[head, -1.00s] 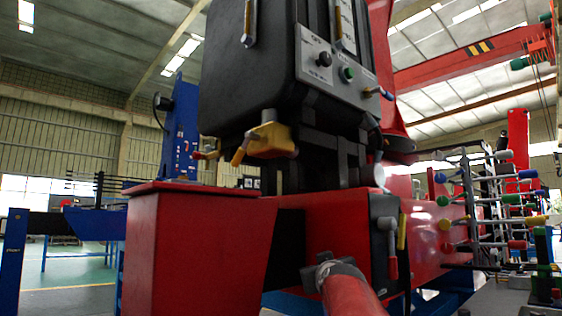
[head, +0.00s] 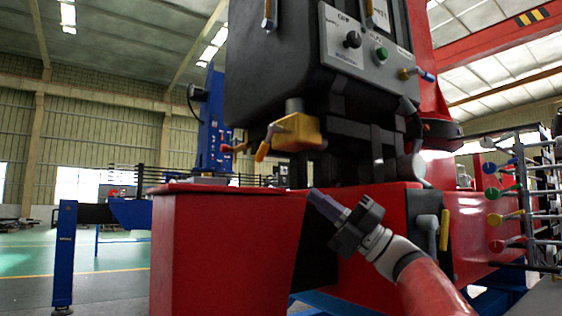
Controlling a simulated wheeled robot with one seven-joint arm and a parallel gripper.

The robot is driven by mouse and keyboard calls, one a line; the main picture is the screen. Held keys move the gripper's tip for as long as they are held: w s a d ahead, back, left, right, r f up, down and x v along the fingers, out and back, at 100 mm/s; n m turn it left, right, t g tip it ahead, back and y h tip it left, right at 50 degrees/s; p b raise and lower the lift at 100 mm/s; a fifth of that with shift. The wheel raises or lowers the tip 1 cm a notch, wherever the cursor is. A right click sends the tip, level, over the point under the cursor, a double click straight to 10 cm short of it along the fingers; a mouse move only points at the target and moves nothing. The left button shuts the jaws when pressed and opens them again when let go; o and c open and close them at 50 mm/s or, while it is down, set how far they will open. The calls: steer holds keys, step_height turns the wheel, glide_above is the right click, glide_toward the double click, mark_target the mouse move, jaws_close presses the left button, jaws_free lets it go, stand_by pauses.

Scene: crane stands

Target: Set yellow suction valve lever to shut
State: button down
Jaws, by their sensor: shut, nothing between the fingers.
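A yellow valve block (head: 300,132) hangs from a short pipe under the black tank (head: 290,70). A yellow-orange lever (head: 263,149) slants down from its left end, and a red-tipped handle (head: 230,148) points left beside it. Another yellow lever (head: 445,230) stands upright on the right of the red base; I cannot read a label on either. My gripper (head: 314,195) is shut and empty. It points up and left in front of the red base, below the yellow valve block and apart from both levers.
A red box-shaped pedestal (head: 225,250) stands left of my gripper, with its flat top below the valve. A control panel (head: 365,45) with knobs is on the tank. A rack of coloured levers (head: 505,190) stands at the right. Open floor lies at the left.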

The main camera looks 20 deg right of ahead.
mark_target(264, 156)
steer(key=shift+n+g, duration=0.5)
steer(key=shift+g, duration=0.2)
steer(key=p+x, duration=0.1)
steer(key=x, duration=0.3)
steer(key=p+x, duration=0.1)
steer(key=x, duration=0.2)
steer(key=d+p+x, duration=0.1)
steer(key=p+x, duration=0.1)
steer(key=x, duration=0.2)
steer(key=shift+w+a+r, duration=0.25)
steer(key=shift+w+r, duration=0.15)
steer(key=shift+r, duration=0.15)
steer(key=shift+w+r+p, duration=0.35)
steer(key=shift+w+r, duration=0.1)
steer(key=shift+w, duration=0.1)
steer(key=shift+w+a+r+p, duration=0.25)
steer(key=shift+w+p, duration=0.1)
steer(key=shift+w, duration=0.2)
steer(key=shift+w+a+r+p, duration=0.2)
steer(key=shift+w+p, duration=0.15)
steer(key=shift+w, duration=0.45)
